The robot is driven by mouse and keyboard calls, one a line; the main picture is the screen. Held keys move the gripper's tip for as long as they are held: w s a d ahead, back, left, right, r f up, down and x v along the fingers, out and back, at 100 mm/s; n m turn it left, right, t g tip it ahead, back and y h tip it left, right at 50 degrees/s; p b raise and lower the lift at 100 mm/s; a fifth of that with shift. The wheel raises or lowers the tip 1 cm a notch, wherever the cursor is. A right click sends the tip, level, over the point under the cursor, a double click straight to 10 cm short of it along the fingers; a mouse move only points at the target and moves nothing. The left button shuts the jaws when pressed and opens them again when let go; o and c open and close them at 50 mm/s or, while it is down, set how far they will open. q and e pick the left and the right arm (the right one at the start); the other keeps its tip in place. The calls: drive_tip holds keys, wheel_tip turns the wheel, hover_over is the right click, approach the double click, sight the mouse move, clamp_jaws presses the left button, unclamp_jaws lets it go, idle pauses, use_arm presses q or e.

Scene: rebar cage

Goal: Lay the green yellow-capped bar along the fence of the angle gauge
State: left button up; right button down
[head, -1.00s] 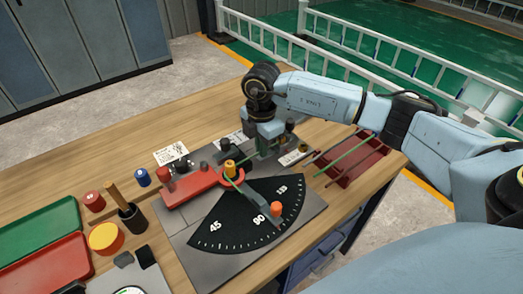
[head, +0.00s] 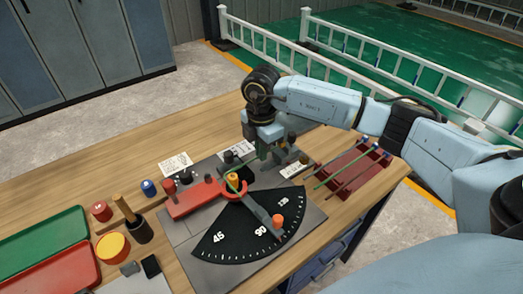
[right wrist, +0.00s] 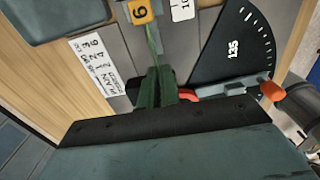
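The green bar (right wrist: 151,42) is held in my right gripper (right wrist: 156,88). Its yellow cap (right wrist: 140,12), marked with a digit, shows beyond the fingers in the right wrist view. My left gripper is out of view.
A dark red rack (head: 352,174) with several bars stands right of the gauge. At left are green (head: 40,240) and red trays (head: 60,275), a yellow round tub (head: 112,247), a black cup (head: 140,232) and small spools. White labels lie behind the gauge.

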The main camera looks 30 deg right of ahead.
drive_tip(key=shift+r+p, duration=1.7)
drive_tip(key=shift+r, duration=0.65)
drive_tip(key=shift+f, duration=0.1)
